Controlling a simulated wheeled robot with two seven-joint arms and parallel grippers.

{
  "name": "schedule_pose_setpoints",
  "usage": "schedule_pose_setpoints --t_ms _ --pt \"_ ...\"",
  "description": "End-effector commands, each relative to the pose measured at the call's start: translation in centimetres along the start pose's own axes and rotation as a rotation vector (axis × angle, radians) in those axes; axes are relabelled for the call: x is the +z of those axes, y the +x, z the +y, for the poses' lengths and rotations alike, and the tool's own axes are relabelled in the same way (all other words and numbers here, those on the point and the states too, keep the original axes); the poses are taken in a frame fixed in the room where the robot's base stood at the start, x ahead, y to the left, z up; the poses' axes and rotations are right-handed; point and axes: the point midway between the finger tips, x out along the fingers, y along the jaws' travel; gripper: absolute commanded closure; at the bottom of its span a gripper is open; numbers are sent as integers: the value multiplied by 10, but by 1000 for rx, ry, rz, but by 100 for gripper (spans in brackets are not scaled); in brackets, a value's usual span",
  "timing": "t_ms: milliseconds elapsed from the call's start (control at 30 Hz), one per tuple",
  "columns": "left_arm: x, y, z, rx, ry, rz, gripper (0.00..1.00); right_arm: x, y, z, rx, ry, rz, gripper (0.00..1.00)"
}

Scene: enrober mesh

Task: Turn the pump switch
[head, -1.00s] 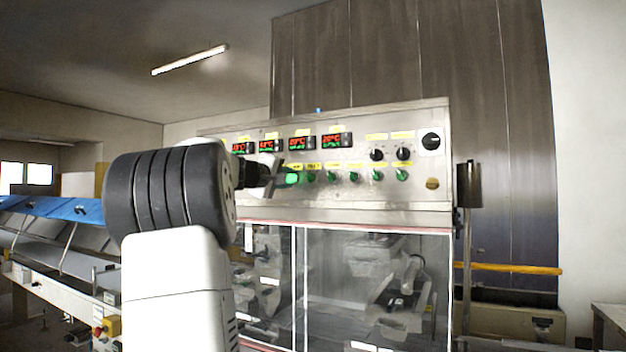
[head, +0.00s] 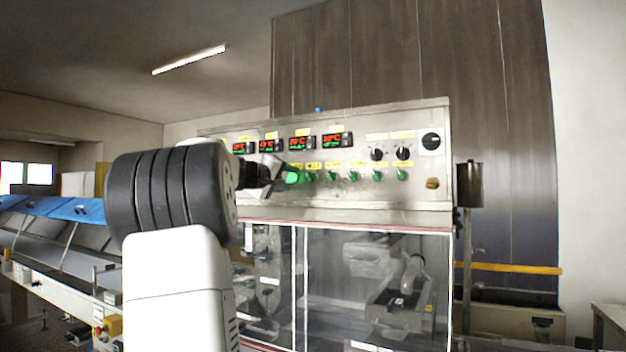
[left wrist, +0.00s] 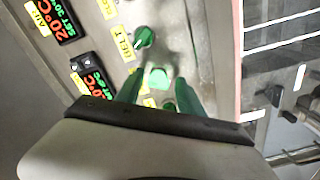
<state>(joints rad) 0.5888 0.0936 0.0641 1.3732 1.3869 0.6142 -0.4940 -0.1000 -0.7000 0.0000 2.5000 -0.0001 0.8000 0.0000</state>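A row of green rotary switches runs along the steel control panel (head: 400,200). One green switch (left wrist: 158,78) lies between the fingertips in the left wrist view; its own label is hidden, so I cannot tell whether it is the pump switch. Another green switch (left wrist: 145,37), labelled BELT, is just beyond it. My left gripper (left wrist: 158,92) is open, with a finger on each side of the nearer switch and visible gaps. In the head view my left gripper (head: 275,178) is at the left end of the row, beside a bright green switch (head: 292,177). My right gripper is out of view.
Red digital displays (head: 301,143) sit above the switches. Black dials (head: 403,153) and a larger black rotary switch (head: 431,141) are at the right. Glass doors (head: 340,285) lie below. A dark cylinder on a post (head: 469,185) stands right of the panel.

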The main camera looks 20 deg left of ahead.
Motion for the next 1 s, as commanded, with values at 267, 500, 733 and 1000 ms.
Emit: schedule_pose_setpoints --t_ms 267,500,733,1000 --pt "-1 0 1 2 -1 2 51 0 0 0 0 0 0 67" --pt "-2 -23 2 1 1 5 51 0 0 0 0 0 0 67" --pt "-1 -61 1 1 0 3 51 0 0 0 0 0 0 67" --pt "0 -79 1 2 -1 1 51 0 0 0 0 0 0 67"
